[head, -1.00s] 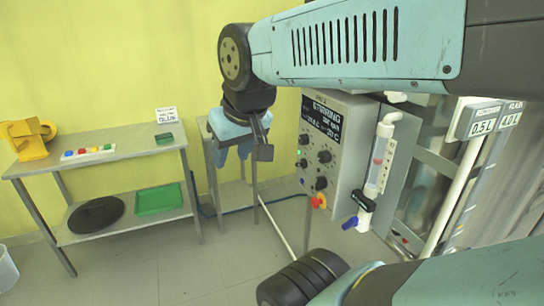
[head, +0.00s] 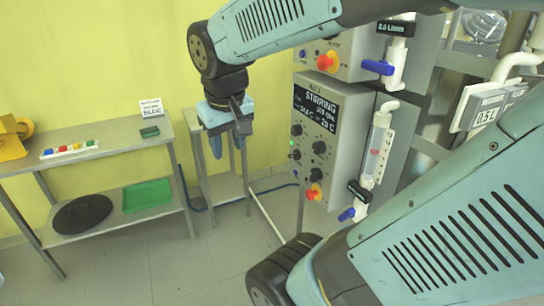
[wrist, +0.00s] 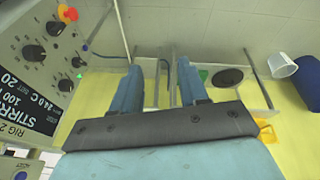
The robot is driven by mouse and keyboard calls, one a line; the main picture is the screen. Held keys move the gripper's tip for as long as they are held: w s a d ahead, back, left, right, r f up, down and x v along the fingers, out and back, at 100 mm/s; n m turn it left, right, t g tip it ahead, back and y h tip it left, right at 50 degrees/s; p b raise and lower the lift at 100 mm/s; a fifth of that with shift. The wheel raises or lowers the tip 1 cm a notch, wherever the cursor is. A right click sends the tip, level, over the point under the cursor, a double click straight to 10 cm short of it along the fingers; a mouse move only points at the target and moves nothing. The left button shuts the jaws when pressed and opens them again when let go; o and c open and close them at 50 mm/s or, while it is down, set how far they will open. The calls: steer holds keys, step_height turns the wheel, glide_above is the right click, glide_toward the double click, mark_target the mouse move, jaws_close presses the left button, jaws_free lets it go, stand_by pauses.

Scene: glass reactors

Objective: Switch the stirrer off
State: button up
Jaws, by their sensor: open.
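The stirrer control box (head: 335,130) hangs on the right. Its dark display (head: 318,108) reads STIRRING with 100 rpm. Below are several black knobs, a lit green button or lamp (head: 293,154) and a red stop button on yellow (head: 314,191). My gripper (head: 228,145) is left of the box, fingers pointing down, apart and empty, not touching it. In the wrist view the gripper fingers (wrist: 160,90) are open, and the box face (wrist: 40,50) shows at upper left with black knobs and the red button (wrist: 68,13).
A second box (head: 345,55) with a red button sits above. A clear flow tube (head: 378,145) with blue-handled valve is right of the box. A steel table (head: 100,150) with a button strip, yellow object and lower-shelf tray (head: 147,198) stands left. A small stand is behind my gripper.

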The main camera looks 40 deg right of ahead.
steer(key=w+d+f+g+h, duration=0.75)
steer(key=w+d+f, duration=0.25)
steer(key=d+f, duration=0.2)
steer(key=n+h, duration=0.4)
steer(key=h, duration=0.5)
glide_toward(290, 156)
steer(key=shift+y, duration=0.25)
steer(key=x, duration=0.8)
steer(key=shift+d+r, duration=0.1)
steer(key=shift+d, duration=0.2)
